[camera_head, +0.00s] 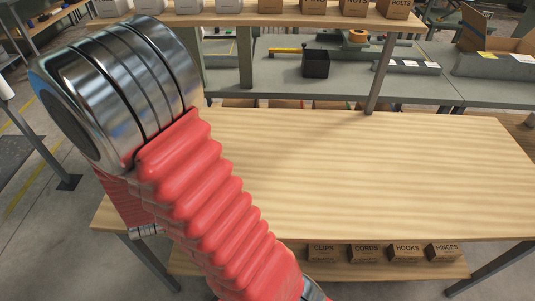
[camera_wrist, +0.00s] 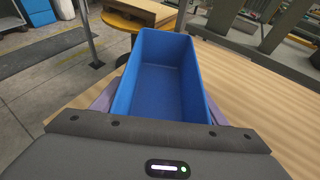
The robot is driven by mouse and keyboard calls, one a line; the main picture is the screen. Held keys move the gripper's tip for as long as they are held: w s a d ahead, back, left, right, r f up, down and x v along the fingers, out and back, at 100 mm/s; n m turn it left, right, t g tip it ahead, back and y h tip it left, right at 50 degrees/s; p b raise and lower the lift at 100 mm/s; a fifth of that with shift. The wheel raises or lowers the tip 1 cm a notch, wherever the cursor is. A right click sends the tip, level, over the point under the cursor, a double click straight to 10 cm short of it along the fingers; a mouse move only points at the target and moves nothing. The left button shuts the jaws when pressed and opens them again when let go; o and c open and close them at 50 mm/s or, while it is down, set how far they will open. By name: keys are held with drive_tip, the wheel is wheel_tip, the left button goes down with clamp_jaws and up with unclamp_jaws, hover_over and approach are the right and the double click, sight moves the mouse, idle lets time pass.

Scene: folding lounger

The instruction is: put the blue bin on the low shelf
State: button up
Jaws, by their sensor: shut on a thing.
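The blue bin (camera_wrist: 165,85) is an open, empty, rectangular box, seen from above in the wrist view. My gripper (camera_wrist: 160,100) is shut on it, with grey-purple fingers against both its long sides. The bin is upright and appears near the edge of the wooden table, but I cannot tell its height. In the head view my red-sleeved arm hides the bin and my gripper. A low wooden shelf (camera_head: 345,271) shows under the table's front edge. Cardboard boxes labelled CLIPS (camera_head: 323,252), CORDS (camera_head: 366,253), HOOKS (camera_head: 407,252) and HINGES (camera_head: 444,251) stand on it.
The wooden table top (camera_head: 350,170) is bare. An upper shelf (camera_head: 290,19) with several boxes spans its back. A grey bench (camera_head: 430,92) with a black bin (camera_head: 316,64) stands behind. Table legs flank the low shelf; its left part is partly hidden by my arm.

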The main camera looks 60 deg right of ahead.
drive_tip(key=s+d+m+g+h, duration=0.2)
drive_tip(key=s+d, duration=0.1)
drive_tip(key=d, duration=0.5)
drive_tip(key=s+d+m+g+h, duration=0.1)
drive_tip(key=s+d+m+h, duration=0.15)
drive_tip(key=d, duration=0.55)
drive_tip(key=r+m+g+h, duration=0.2)
drive_tip(key=m+g, duration=0.8)
drive_tip(key=g, duration=0.2)
hover_over(316, 161)
drive_tip(key=shift+d+y, duration=0.1)
drive_tip(key=shift+y, duration=0.15)
drive_tip(key=shift+f, duration=0.15)
drive_tip(key=shift+f, duration=2.85)
drive_tip(key=shift+f, duration=2.05)
